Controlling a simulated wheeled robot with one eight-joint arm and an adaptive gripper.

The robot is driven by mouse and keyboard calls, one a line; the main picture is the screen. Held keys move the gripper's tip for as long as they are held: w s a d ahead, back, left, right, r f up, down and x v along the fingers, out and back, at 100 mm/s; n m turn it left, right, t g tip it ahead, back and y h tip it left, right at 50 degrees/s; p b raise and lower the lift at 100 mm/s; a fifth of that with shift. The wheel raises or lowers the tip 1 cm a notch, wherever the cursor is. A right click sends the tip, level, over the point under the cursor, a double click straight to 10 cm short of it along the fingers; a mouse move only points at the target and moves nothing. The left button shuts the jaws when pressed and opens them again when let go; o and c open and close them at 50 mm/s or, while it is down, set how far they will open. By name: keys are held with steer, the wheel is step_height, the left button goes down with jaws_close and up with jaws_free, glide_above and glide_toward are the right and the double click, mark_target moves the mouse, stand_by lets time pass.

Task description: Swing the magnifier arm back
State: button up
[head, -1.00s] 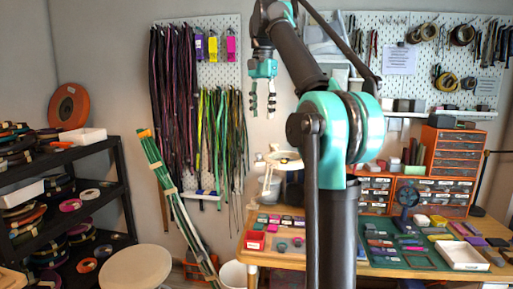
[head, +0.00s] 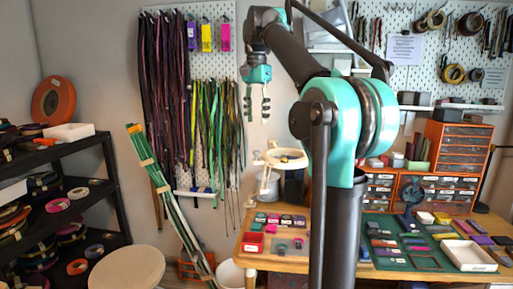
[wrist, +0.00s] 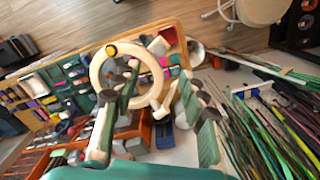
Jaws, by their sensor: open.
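The magnifier (head: 287,158) is a cream ring on a jointed cream arm at the left rear of the wooden worktable (head: 262,262). In the wrist view its ring (wrist: 97,72) lies partly behind one of my fingers, with a yellow-orange knob on its rim. Its arm (wrist: 187,103) shows between my fingers. My gripper (head: 257,108) is open, pointing down, above and a little left of the ring in the head view. In the wrist view my gripper (wrist: 165,108) has its fingers wide apart with nothing held; contact with the magnifier cannot be told.
A green mat (head: 408,262) with small coloured parts lies on the table's right. Orange drawer units (head: 460,150) stand behind it. Hanging cords (head: 165,100) cover the wall at left. A round stool (head: 127,268) and a black shelf (head: 85,160) stand left of the table.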

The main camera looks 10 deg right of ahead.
step_height(320, 180, down, 11)
steer(key=shift+r, duration=0.1)
stand_by(0.3)
jaws_close()
stand_by(0.4)
